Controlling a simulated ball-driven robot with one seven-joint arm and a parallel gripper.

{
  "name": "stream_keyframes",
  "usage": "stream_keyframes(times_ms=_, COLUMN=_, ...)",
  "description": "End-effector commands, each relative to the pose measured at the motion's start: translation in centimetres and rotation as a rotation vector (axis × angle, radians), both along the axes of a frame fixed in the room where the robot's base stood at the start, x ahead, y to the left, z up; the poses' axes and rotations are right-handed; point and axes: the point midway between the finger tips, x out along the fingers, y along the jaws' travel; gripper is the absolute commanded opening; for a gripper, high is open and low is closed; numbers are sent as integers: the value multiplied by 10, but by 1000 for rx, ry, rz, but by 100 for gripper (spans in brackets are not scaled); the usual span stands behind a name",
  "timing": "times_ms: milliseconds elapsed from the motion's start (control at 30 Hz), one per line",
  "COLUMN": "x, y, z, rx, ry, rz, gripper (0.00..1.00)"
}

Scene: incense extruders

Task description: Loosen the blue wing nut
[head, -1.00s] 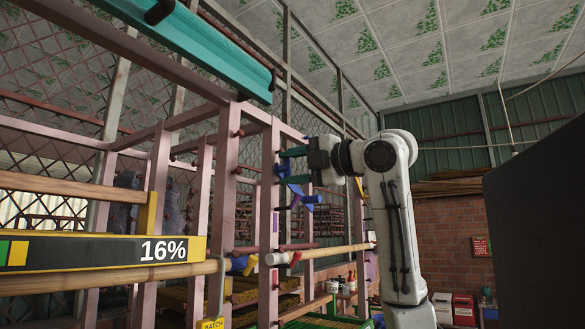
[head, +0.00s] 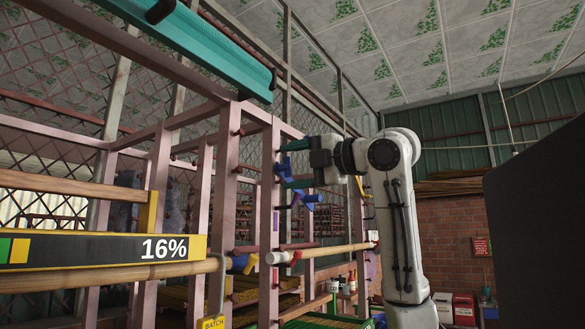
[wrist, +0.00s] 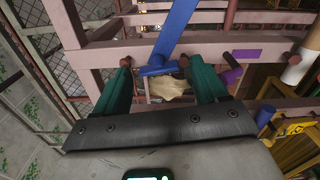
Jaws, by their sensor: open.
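The blue wing nut (head: 284,168) is on a pink upright of the rack, just in front of my gripper (head: 285,165). In the wrist view its long blue wing (wrist: 176,32) runs up and away, and a short blue barrel (wrist: 158,69) lies between my fingertips (wrist: 165,67). My gripper has two green fingers, set apart, one higher and one lower in the head view. The fingers stand on either side of the blue part. Whether either one touches it I cannot tell. Part of the nut is hidden behind the fingers.
The pink rack frame (head: 228,190) fills the left and middle. A pale pole (head: 320,253) with a white end juts out below my gripper. A purple peg (wrist: 231,76) sits right of the fingers in the wrist view. A dark panel (head: 540,190) stands at the right.

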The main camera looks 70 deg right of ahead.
Motion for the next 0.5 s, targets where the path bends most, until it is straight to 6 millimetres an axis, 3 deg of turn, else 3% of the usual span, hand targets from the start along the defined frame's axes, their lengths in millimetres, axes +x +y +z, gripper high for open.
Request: stream_keyframes(times_ms=500, x=-86, y=20, z=-2, rx=-1, ry=-1, rz=-3, gripper=72)
